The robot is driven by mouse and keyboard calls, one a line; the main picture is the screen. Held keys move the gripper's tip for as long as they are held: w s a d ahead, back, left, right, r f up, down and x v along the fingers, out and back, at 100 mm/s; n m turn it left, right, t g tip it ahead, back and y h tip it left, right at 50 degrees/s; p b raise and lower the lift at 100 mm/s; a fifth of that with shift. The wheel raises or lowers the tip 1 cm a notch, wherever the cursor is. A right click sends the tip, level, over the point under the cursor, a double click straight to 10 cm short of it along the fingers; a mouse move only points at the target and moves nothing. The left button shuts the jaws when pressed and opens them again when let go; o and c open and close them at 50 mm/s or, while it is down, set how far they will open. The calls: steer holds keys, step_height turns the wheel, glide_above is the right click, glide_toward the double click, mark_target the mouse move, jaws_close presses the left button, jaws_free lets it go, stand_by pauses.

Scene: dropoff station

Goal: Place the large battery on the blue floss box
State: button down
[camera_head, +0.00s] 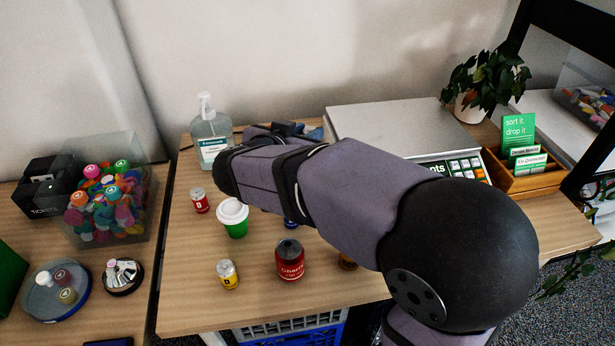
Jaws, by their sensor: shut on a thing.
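My arm reaches across the table, and my gripper is hidden behind its links, along with whatever is between its fingers. I cannot pick out the large battery. A patch of blue (315,133) shows just behind my arm, near the back of the table. A small dark blue thing (291,223) is mostly covered by my arm. I cannot tell whether either one is the blue floss box.
A red can (199,201), a green cup with a white lid (235,218), a yellow jar (228,275) and a red jar (290,260) stand on the table. A sanitizer bottle (211,138) and a scale (397,125) stand behind.

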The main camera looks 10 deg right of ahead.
steer(key=shift+f+b, duration=1.75)
steer(key=shift+f, duration=2.85)
steer(key=shift+f, duration=0.1)
steer(key=c, duration=1.4)
jaws_free()
steer(key=shift+f, duration=0.1)
steer(key=shift+c, duration=0.2)
steer(key=shift+a+r, duration=0.1)
steer(key=shift+r, duration=0.15)
steer(key=p+v, duration=0.2)
steer(key=v, duration=1)
steer(key=shift+p, duration=0.4)
